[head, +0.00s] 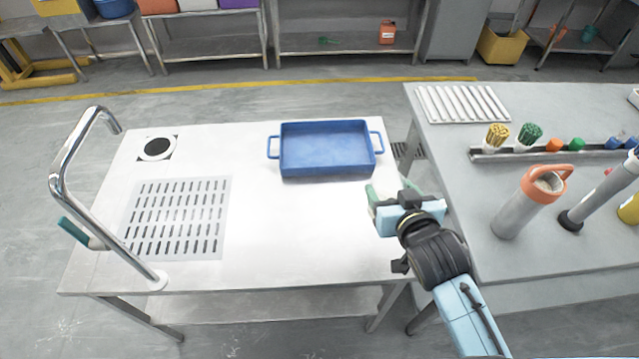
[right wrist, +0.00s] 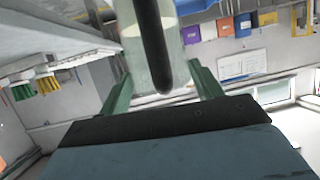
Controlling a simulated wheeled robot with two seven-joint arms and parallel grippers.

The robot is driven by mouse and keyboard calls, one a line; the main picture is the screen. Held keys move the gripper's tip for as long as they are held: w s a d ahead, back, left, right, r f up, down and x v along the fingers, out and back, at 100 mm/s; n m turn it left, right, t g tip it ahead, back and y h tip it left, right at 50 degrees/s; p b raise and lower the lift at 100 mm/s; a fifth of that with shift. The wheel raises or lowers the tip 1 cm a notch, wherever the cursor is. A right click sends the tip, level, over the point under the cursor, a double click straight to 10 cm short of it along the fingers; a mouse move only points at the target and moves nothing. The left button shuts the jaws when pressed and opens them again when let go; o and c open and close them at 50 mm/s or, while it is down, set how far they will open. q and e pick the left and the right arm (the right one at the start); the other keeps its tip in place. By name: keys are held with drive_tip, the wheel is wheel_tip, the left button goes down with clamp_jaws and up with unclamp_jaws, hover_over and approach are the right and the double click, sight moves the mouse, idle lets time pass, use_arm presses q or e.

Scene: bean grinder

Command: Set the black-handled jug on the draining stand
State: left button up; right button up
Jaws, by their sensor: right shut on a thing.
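My right gripper (head: 390,196) is above the right edge of the white table, with green fingers. In the right wrist view, its fingers are on either side of the black handle of a pale, see-through jug (right wrist: 178,65), and it is shut on the jug. In the head view the jug is mostly hidden by the gripper and hard to make out. A slotted draining panel (head: 146,184) lies flat at the left of the white table. A ribbed white rack (head: 462,103) lies on the grey table. I cannot tell which is the draining stand. My left gripper is not in view.
A blue tray (head: 326,172) sits at the back of the white table (head: 270,240). A tall chrome tap (head: 68,180) rises at the left. The table middle is clear. An orange-topped flask (head: 520,210) and a brush rail (head: 520,155) stand on the grey table.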

drive_tip(key=shift+n+y, duration=0.3)
drive_tip(key=shift+y, duration=0.1)
drive_tip(key=f, duration=0.2)
drive_tip(key=a+f+b, duration=0.1)
drive_tip(key=f, duration=0.2)
drive_tip(key=a+f, duration=0.1)
drive_tip(key=f, duration=0.1)
drive_tip(key=shift+w+f, duration=0.15)
drive_tip(key=shift+w, duration=0.25)
drive_tip(key=shift+f+b, duration=0.85)
drive_tip(key=shift+f, duration=1.3)
drive_tip(key=shift+f, duration=0.15)
drive_tip(key=o, duration=1.4)
drive_tip(key=shift+c, duration=0.2)
drive_tip(key=p+v, duration=0.1)
drive_tip(key=v, duration=1.1)
drive_tip(key=shift+r+p, duration=0.2)
drive_tip(key=shift+p, duration=0.2)
